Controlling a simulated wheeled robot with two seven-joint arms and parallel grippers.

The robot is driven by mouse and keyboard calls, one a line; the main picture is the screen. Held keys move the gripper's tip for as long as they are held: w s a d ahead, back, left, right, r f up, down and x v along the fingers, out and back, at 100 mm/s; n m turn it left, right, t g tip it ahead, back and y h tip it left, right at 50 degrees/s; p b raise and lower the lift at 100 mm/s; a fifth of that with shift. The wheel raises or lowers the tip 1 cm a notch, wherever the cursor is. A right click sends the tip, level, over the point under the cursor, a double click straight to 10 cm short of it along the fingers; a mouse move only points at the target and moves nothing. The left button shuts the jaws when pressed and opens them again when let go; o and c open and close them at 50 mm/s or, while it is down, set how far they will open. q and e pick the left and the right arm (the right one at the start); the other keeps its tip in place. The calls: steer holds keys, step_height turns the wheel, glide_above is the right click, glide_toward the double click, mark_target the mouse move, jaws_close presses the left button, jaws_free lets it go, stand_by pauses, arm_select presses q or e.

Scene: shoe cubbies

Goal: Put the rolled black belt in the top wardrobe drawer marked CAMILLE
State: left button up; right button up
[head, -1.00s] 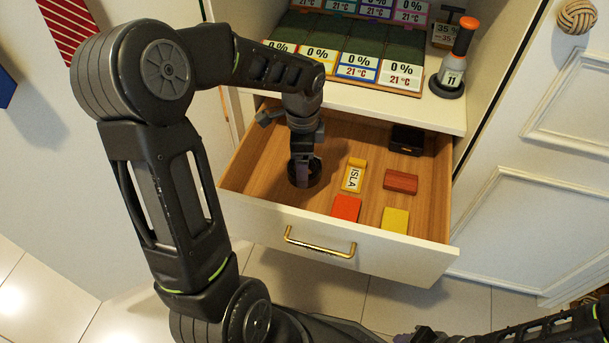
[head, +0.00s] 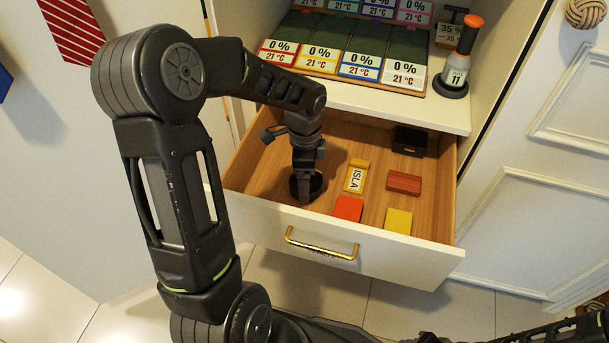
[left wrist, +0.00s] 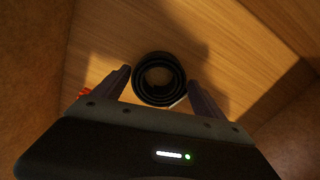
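The rolled black belt (left wrist: 137,80) is a round dark coil between the fingertips of my left gripper (left wrist: 159,76), with a finger against each side. In the head view my left gripper (head: 306,184) points down into the open wooden drawer (head: 257,190), at its left front, with the belt (head: 316,184) at its tips. I cannot tell whether the belt touches the drawer floor. The drawer's white front has a brass handle (head: 320,246); a small dark marking under the handle is unreadable. Only dark parts of my right arm show along the bottom right edge.
The drawer also holds an ISLA tag (head: 356,178), a dark box (head: 410,140), and brown (head: 403,182), red (head: 348,208) and yellow (head: 398,221) blocks. Above it, a shelf (head: 440,114) carries printed cards and an orange-topped stand (head: 457,70). A panelled white door (head: 545,190) is at right.

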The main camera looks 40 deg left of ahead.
arm_select(q)
steer(key=o, duration=0.3)
steer(key=shift+o, duration=0.2)
step_height(320, 180, up, 12)
steer(key=p, duration=0.3)
steer(key=shift+r+p, duration=0.2)
steer(key=shift+p, duration=0.2)
